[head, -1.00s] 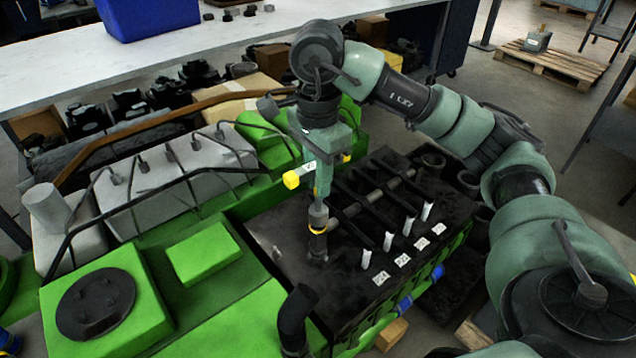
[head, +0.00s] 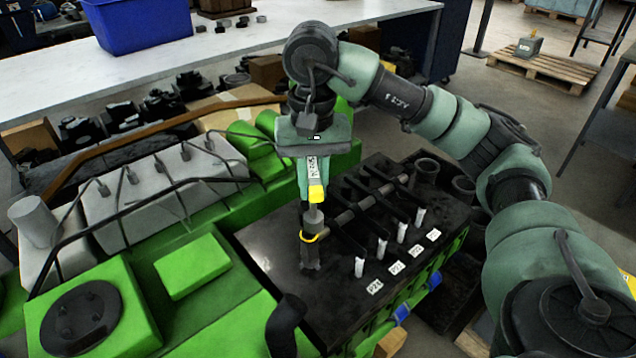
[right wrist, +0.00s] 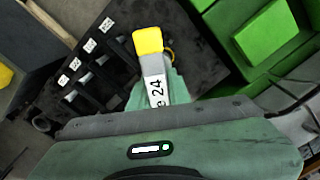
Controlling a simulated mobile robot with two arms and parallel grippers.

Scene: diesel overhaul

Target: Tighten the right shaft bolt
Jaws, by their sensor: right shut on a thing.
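My right gripper (head: 313,170) hangs over the black cylinder head and is shut on a dark tool (head: 312,216) with yellow handle ends and a white label. The tool stands roughly upright. Its lower part, with a yellow ring, reaches down to the near left end of the rocker shaft (head: 345,217). The shaft bolt there is hidden beneath the tool; I cannot tell how well the tool is seated. In the right wrist view the tool's yellow end (right wrist: 148,41) and label stick out beyond the gripper. My left gripper is not in view.
The black cylinder head (head: 262,235) carries dark rockers and several white-tagged upright pieces (head: 381,249). A bent black pipe (head: 285,325) rises at its near side. The green engine block (head: 193,267) lies left. A white bench (head: 60,90) with a blue bin (head: 143,25) stands behind.

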